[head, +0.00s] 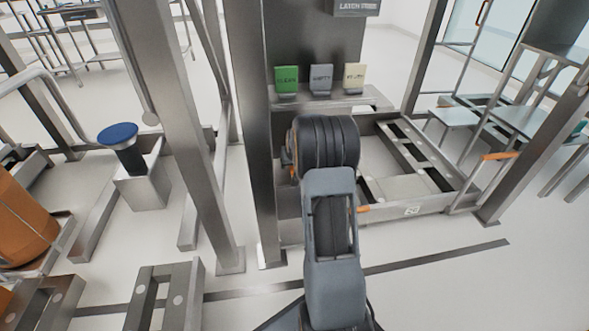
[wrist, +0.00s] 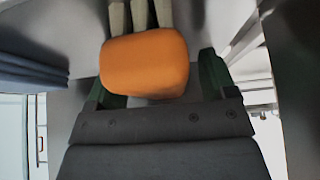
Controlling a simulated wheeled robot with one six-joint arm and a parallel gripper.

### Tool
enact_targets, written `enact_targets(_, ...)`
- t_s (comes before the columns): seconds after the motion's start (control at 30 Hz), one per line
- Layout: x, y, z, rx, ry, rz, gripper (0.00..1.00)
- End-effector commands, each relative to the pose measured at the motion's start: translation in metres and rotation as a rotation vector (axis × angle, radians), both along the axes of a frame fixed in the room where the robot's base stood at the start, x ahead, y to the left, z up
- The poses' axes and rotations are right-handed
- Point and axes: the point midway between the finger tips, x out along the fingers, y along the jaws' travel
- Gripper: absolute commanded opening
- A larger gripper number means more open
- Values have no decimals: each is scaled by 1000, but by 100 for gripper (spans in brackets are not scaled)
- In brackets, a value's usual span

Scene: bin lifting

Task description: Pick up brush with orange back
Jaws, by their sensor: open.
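The brush's rounded orange back (wrist: 145,64) fills the middle of the wrist view. Several pale beige strips (wrist: 140,15) extend beyond its far edge; I cannot tell whether they are its bristles. My gripper (wrist: 157,74) is open, with one dark green finger on each side of the orange back. The left finger is close to it, and there is a narrow gap at the right finger. Contact is not clear. In the head view my wrist hides the gripper, and the brush cannot be made out for sure.
A shelf (head: 362,98) with green (head: 286,80), grey (head: 321,79) and yellowish (head: 354,77) cards stands behind my wrist. Metal posts rise to its left. A low metal frame (head: 440,203) lies to the right. A blue-topped stand (head: 118,134) is at left.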

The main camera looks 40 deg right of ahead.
Motion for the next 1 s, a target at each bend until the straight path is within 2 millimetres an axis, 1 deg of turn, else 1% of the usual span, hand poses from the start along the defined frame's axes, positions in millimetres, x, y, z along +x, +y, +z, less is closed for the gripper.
enact_targets(0.07, 2, -1, -4, 0, 0, 0, 78)
enact_targets(0.77, 2, -1, -7, 0, 0, 1, 78)
enact_targets(1.0, 2, -1, -6, 0, 1, 1, 55)
